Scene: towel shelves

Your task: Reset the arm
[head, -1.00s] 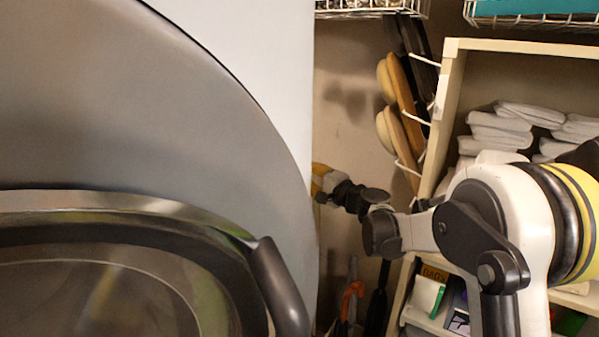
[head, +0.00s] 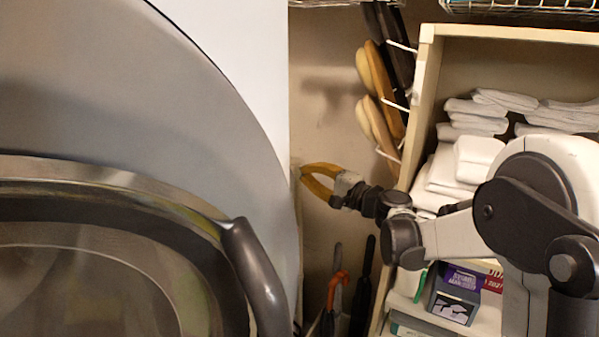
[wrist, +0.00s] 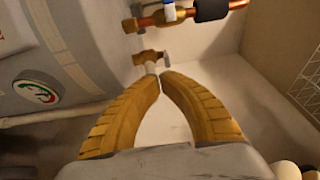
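My gripper (head: 303,172) has two yellow curved fingers and reaches toward the wall, beside the edge of the large grey round-doored machine (head: 190,105). In the wrist view my gripper (wrist: 160,76) has its fingertips together, with a gap only between the bowed middles of the fingers. Nothing is held between them. My arm (head: 435,232) extends from the right side of the head view, bent and passing in front of the shelf.
A cream shelf (head: 427,90) with folded white towels (head: 475,160) and small boxes (head: 455,305) stands at right. Brushes (head: 378,115) hang on the wall. Umbrella-like handles (head: 338,290) stand below my gripper. The wrist view shows copper pipes (wrist: 165,17) on the wall.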

